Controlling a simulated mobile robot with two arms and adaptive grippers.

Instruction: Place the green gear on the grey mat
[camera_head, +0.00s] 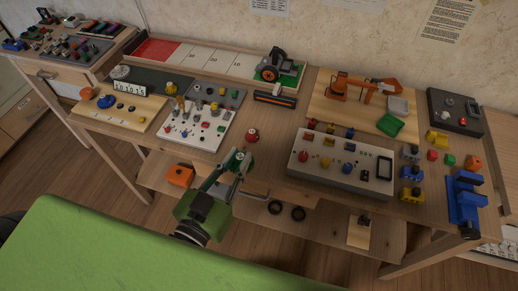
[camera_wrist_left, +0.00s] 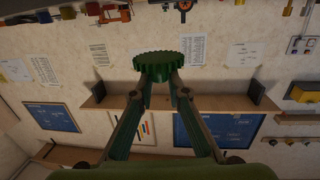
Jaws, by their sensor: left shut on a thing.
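My left gripper (camera_head: 236,161) reaches up from the bottom of the head view to the workbench's front edge. In the left wrist view its fingertips (camera_wrist_left: 159,78) are shut on the green gear (camera_wrist_left: 157,62), a dark green toothed disc. In the head view the gear is small and hard to tell apart from the fingers. A dark grey flat area (camera_head: 166,79) lies at the back left of the bench, and a grey board (camera_head: 231,99) with several small parts lies to its right. I cannot tell which is the grey mat. My right gripper is not in view.
A white panel (camera_head: 183,140) with small parts and a red round object (camera_head: 251,135) lie close to my gripper. A grey control box (camera_head: 330,178), an orange toy arm (camera_head: 350,85) and a blue vise (camera_head: 466,200) stand to the right. Bare wood shows around (camera_head: 275,130).

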